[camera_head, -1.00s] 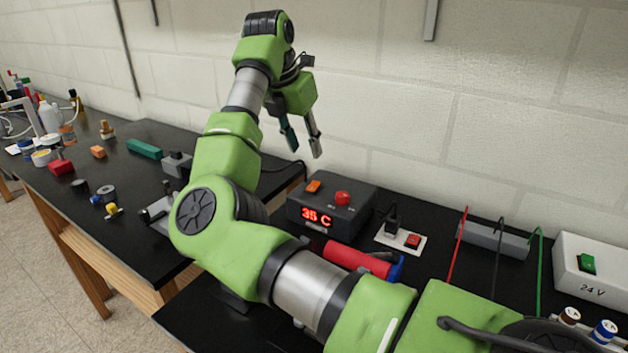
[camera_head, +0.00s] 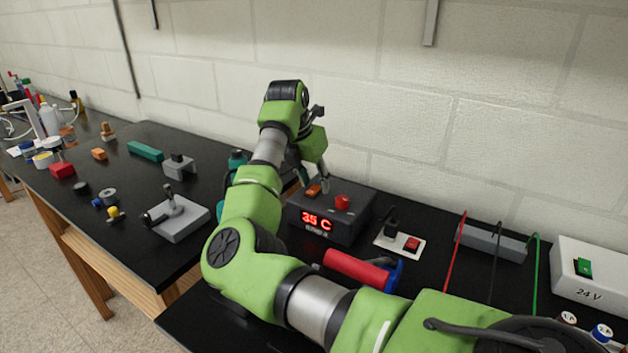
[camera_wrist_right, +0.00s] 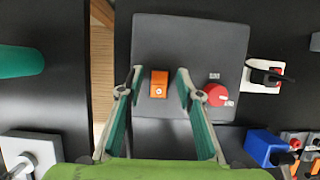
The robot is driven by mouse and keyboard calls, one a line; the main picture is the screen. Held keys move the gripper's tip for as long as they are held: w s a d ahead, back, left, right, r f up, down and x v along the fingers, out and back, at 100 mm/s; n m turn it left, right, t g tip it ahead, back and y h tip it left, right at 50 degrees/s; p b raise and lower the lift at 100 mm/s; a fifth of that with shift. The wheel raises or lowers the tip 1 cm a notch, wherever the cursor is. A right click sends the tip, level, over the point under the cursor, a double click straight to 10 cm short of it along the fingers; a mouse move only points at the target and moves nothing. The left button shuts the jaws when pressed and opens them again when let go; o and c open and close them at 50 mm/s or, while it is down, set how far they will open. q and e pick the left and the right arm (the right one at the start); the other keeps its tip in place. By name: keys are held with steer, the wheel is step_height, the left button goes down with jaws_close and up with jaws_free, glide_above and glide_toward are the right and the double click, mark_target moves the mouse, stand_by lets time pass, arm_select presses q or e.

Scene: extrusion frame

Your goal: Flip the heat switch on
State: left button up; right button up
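The dark heater box (camera_head: 345,224) has a red "35 C" display on its front, an orange switch (camera_head: 313,190) and a red knob (camera_head: 342,202) on top. My right gripper (camera_head: 315,182) is at the orange switch, pointing down. In the right wrist view the orange switch (camera_wrist_right: 159,84) lies between the two open fingertips (camera_wrist_right: 158,80), with space on both sides. The red knob (camera_wrist_right: 217,95) is just right of the right finger. I cannot tell whether the fingertips touch the box top. My left gripper is not in view.
A red cylinder (camera_head: 355,268) with a blue part lies in front of the box. A power strip (camera_head: 400,244) with a plug and red switch is to its right. A grey joystick base (camera_head: 180,222) stands on the left table. The wall is close behind.

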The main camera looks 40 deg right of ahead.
jaws_close()
steer(key=shift+d+r+y+p, duration=0.15)
steer(key=shift+r+y+p, duration=0.05)
steer(key=shift+y+p, duration=0.5)
steer(key=shift+w+d+f+g+y+p, duration=0.15)
steer(key=shift+d+g+y+p, duration=0.2)
steer(key=shift+y+p, duration=0.35)
steer(key=shift+a+f, duration=0.1)
steer(key=shift+o, duration=0.8)
jaws_free()
